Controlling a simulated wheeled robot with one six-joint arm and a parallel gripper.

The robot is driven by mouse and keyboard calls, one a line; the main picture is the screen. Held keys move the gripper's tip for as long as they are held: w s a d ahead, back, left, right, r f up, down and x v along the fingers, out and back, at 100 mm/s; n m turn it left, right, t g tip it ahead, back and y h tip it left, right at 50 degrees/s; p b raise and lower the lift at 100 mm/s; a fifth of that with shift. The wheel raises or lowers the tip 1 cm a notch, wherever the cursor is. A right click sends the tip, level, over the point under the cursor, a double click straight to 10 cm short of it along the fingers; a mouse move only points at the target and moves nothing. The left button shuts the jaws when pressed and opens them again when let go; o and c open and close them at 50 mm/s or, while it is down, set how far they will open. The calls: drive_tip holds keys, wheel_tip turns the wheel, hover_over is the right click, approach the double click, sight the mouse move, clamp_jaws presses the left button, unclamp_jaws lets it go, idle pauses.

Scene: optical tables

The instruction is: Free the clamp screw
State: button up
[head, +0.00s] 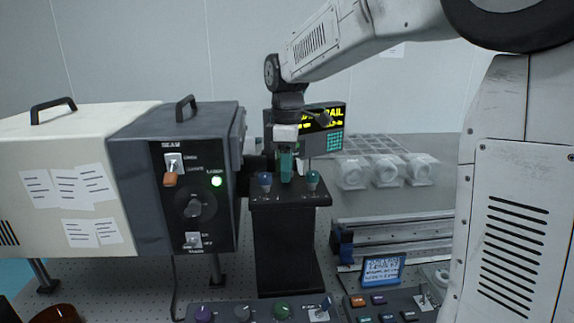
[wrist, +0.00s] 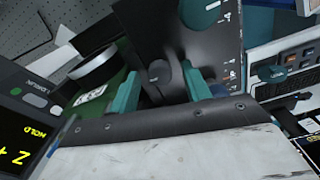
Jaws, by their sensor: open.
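My gripper (head: 287,166) is over or just behind the top of a black pedestal (head: 285,245), between a blue knob (head: 265,180) and a teal knob (head: 312,179). In the wrist view its two teal fingers (wrist: 162,92) are spread apart with nothing held. A dark rounded knob (wrist: 160,74) on a black plate (wrist: 200,40) shows between the fingers in the picture. I cannot tell whether the fingers touch it, or whether it is the clamp screw. No part is clearly marked as the clamp screw in the head view.
A dark grey box (head: 130,200) with switches and a green light stands left of the pedestal. A display (head: 333,125) with yellow text is close behind my gripper. Rails (head: 400,235) lie to the right. Control panels (head: 245,311) and a small blue-framed screen (head: 382,270) are in front.

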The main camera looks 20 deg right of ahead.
drive_tip(key=c, duration=1)
